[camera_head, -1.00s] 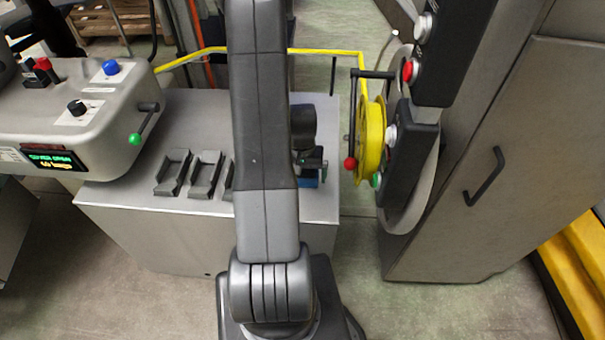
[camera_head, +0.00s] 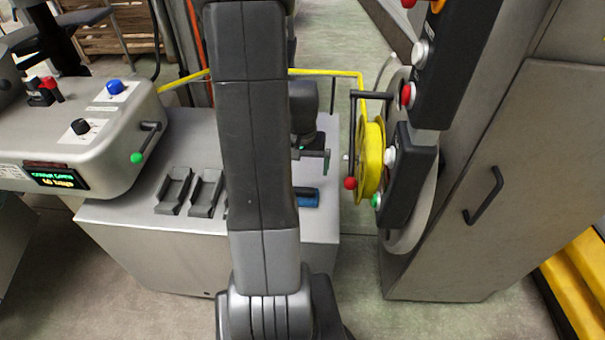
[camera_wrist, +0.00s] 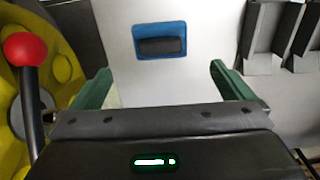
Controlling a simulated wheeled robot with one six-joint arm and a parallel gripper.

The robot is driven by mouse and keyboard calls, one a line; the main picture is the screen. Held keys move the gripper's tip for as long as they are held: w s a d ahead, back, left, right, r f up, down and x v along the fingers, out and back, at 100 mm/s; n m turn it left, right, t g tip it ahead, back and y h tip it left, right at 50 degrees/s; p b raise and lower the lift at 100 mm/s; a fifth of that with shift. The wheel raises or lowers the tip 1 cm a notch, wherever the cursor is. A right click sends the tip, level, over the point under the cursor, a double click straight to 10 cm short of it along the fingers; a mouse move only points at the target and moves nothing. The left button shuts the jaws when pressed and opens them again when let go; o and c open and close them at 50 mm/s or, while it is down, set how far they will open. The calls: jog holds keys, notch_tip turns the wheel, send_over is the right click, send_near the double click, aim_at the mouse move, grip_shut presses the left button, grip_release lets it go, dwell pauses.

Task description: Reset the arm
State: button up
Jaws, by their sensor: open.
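My gripper (camera_wrist: 160,85) is open in the wrist view, its two green fingers spread wide with nothing between them. In the head view my gripper (camera_head: 318,158) shows just right of my arm, which hides part of it. It is above the grey metal cabinet top (camera_head: 190,155). A blue tray with a dark grey piece in it (camera_wrist: 160,40) lies on the cabinet top beyond the fingers, apart from them. The blue tray shows in the head view (camera_head: 307,196), partly behind my arm.
A yellow wheel (camera_head: 371,160) with a red-knobbed lever (camera_head: 350,183) stands close right of my gripper. Grey holders (camera_head: 173,191) sit on the cabinet top to the left. A control box (camera_head: 70,125) is at left and a tall grey cabinet (camera_head: 500,180) at right.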

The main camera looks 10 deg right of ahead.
aim_at(303, 190)
jog(key=shift+r, duration=0.25)
notch_tip(303, 190, down, 13)
jog(key=shift+r+b, duration=0.2)
jog(key=shift+b, duration=0.15)
jog(key=shift+r, duration=0.3)
dwell(0.6)
